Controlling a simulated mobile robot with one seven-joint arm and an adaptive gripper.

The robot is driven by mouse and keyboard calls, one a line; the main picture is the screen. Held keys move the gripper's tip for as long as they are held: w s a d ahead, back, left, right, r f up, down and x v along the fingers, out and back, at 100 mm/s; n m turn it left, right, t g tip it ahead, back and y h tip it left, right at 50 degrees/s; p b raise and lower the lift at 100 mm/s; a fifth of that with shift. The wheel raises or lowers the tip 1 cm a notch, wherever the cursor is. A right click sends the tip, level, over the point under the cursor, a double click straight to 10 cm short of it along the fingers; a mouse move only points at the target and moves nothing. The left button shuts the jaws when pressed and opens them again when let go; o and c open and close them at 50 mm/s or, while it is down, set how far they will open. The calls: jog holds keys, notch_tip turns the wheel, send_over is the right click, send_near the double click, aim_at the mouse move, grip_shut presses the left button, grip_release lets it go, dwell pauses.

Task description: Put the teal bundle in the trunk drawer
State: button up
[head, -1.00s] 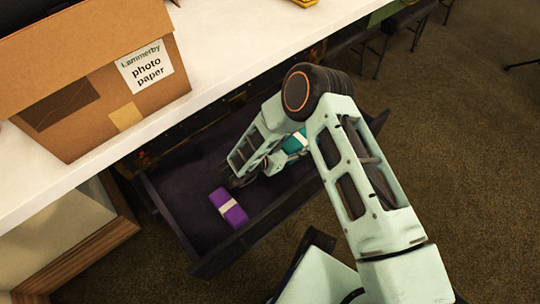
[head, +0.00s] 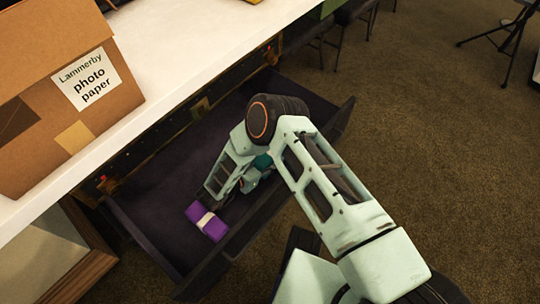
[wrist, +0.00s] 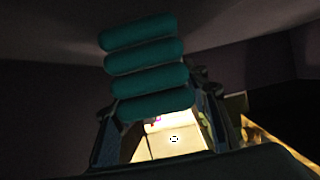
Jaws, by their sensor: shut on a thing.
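The teal bundle (wrist: 145,65) shows in the wrist view as several rounded teal rolls stacked one over another, between the fingers. My gripper (wrist: 160,108) is shut on it. In the head view a teal patch (head: 262,162) shows beside my arm, which hides most of the bundle and the fingers. The trunk drawer (head: 150,228) is pulled open, with a dark purple lining. My gripper reaches down over the drawer. Whether the bundle touches the drawer floor cannot be told.
A purple bundle (head: 207,221) with a pale band lies in the drawer near its front wall, close to my arm. A photo paper box (head: 60,120) stands on the white top (head: 165,85). The drawer's back left floor is bare. Chairs stand at the top.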

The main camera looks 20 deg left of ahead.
aim_at(263, 160)
jog(key=o, duration=1.3)
jog(key=shift+s+a+r+p, duration=0.1)
jog(key=shift+s+r+p, duration=0.15)
jog(key=shift+r+p, duration=0.1)
jog(key=p+v, duration=0.2)
jog(key=v, duration=0.5)
jog(key=shift+f, duration=0.2)
